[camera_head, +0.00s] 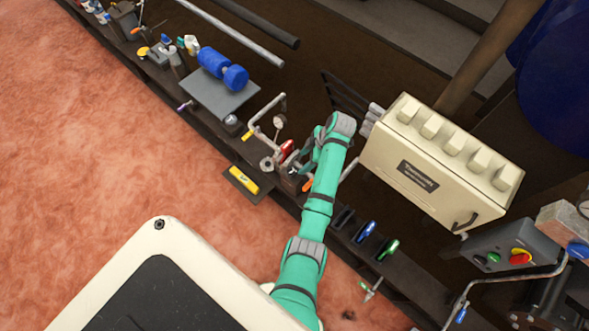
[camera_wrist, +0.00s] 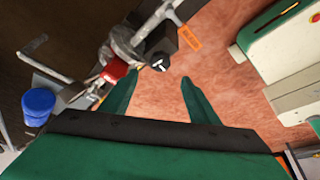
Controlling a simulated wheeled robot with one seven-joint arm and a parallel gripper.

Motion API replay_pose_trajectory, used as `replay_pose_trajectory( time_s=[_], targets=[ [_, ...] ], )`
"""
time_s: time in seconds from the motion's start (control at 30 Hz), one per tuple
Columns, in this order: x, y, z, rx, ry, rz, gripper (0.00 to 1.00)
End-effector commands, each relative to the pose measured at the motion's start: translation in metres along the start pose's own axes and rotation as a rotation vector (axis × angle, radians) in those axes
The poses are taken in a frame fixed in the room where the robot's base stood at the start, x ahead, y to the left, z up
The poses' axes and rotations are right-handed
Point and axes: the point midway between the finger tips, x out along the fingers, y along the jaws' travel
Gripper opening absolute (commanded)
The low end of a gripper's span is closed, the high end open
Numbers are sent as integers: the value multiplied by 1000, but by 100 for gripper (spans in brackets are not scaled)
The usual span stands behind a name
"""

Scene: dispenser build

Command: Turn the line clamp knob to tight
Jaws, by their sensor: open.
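A round black knob with a white mark (camera_wrist: 158,63) sits on a grey metal fitting in the wrist view, and I take it for the line clamp knob. An orange tag (camera_wrist: 190,38) is beside it. My gripper (camera_wrist: 159,77) is open, with its two green fingers apart and the knob showing just beyond the gap between their tips. I see nothing held between them. Whether a finger touches the knob, I cannot tell. In the head view my gripper (camera_head: 306,160) is at the bench rail by a red part (camera_head: 287,147), and the knob is not clearly visible there.
A cream machine box (camera_head: 430,170) stands right of my arm in the head view. A bent metal pipe (camera_head: 262,112) and a blue spool (camera_head: 222,68) are to the left along the bench. Blue and green handles (camera_head: 388,249) lie to the lower right. The reddish floor is open.

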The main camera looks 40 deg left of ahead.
Motion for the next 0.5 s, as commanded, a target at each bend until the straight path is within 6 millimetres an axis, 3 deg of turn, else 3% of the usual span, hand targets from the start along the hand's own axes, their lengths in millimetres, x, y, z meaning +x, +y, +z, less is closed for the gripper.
replay_pose_trajectory(
  time_s=[0.5],
  targets=[
    [83, -1, 0, 2, -1, -1, 55]
  ],
)
